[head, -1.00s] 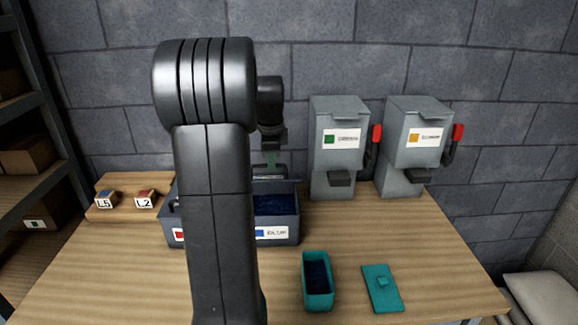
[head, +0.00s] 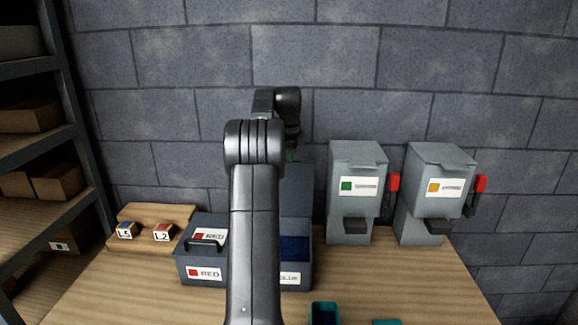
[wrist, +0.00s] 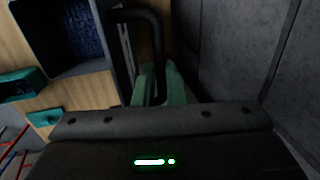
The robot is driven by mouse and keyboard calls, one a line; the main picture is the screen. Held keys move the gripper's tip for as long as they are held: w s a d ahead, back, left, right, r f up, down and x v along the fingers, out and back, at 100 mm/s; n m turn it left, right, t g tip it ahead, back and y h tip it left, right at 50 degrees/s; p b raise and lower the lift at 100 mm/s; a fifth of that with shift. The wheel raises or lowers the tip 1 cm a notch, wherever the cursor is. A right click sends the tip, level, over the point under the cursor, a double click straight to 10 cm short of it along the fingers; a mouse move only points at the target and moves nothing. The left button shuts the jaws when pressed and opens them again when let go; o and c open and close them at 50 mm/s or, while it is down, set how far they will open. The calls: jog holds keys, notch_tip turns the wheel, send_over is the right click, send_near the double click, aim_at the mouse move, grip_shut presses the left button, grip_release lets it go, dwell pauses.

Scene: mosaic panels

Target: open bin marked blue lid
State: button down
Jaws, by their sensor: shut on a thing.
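The blue-marked bin (head: 302,268) stands on the bench, its label partly hidden by my arm. Its grey lid (head: 297,190) is raised and stands up at the back, and blue contents (head: 294,248) show inside. In the wrist view the open bin's interior (wrist: 80,32) is at the upper left. My gripper (wrist: 158,75) has green fingers shut on the lid's dark curved handle (wrist: 155,35). In the head view my gripper is mostly hidden behind my arm, near the lid's top edge.
The red-marked bin (head: 205,271) is closed, left of the blue one. Blocks L5 (head: 127,230) and L2 (head: 164,232) sit on a wooden stand. Two grey dispensers (head: 356,190) (head: 440,195) stand at right. A teal box (head: 324,313) is in front. The wall is close behind.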

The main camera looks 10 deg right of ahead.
jog(key=w+d+f, duration=0.1)
jog(key=w+f, duration=0.1)
jog(key=w, duration=0.3)
jog(key=shift+w+f, duration=0.15)
jog(key=shift+f, duration=0.2)
jog(key=shift+d, duration=0.15)
jog(key=c, duration=1.6)
grip_release()
jog(key=shift+o, duration=0.6)
jog(key=shift+w, duration=0.15)
jog(key=shift+r, duration=0.25)
